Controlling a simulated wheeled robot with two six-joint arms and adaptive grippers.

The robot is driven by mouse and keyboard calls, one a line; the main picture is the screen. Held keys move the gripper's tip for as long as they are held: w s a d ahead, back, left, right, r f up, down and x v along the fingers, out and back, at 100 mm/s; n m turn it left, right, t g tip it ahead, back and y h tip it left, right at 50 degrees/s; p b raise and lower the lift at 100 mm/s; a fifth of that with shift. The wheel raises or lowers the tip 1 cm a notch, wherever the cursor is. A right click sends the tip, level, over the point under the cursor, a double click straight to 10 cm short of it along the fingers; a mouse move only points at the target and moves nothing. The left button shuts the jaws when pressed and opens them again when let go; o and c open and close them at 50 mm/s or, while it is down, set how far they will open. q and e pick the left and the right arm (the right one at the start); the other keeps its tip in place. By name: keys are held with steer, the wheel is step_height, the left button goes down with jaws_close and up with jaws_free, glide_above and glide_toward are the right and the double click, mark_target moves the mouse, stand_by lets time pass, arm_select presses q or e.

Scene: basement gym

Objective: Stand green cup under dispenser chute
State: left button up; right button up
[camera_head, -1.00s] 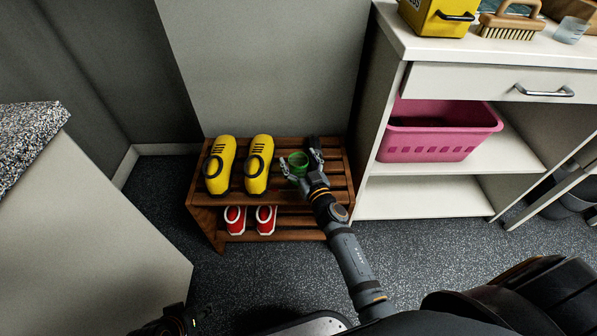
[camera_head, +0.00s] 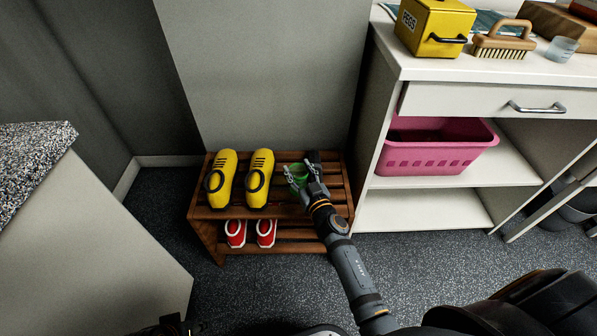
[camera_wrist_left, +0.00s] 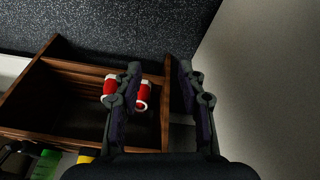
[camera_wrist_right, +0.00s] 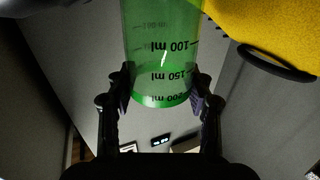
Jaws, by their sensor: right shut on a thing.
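The green cup (camera_head: 298,170) is at the right end of the slatted wooden shoe rack's top. In the right wrist view the cup (camera_wrist_right: 160,60) is see-through green with black ml marks. My right gripper (camera_head: 303,173) is shut on it, one finger on each side; the gripper also shows in the right wrist view (camera_wrist_right: 163,92). Whether the cup touches the slats is hard to tell. My left gripper (camera_wrist_left: 158,72) is open and empty, with red-and-white shoes in view beyond it. I cannot pick out a dispenser chute.
Yellow shoes (camera_head: 221,178) stand left of the cup on the rack (camera_head: 270,209); red shoes (camera_head: 266,232) are below. A white cabinet (camera_head: 430,208) to the right holds a pink basket (camera_head: 435,158). On its top are a yellow box (camera_head: 432,27), a brush (camera_head: 503,45) and a clear cup (camera_head: 562,49).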

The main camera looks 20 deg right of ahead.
arm_select(q)
step_height(320, 180, up, 4)
steer(key=a+g+p, duration=0.1)
steer(key=p, duration=0.2)
arm_select(e)
steer(key=r, duration=0.1)
steer(key=s+r, duration=0.1)
steer(key=r, duration=0.1)
steer(key=shift+s+r, duration=0.1)
steer(key=shift+r, duration=0.15)
arm_select(q)
steer(key=s+a+f+y+p, duration=0.1)
steer(key=s+a+f+p, duration=0.1)
steer(key=f, duration=0.7)
steer(key=s+a+f+p, duration=0.3)
steer(key=f+p, duration=0.1)
steer(key=f, duration=0.5)
steer(key=shift+s+a+f+g+y, duration=0.25)
steer(key=shift+s+a+g+y, duration=0.05)
steer(key=shift+s+g+y, duration=0.1)
arm_select(e)
steer(key=s+r, duration=0.7)
steer(key=s, duration=0.6)
steer(key=shift+r, duration=0.4)
steer(key=shift+w+a, duration=0.1)
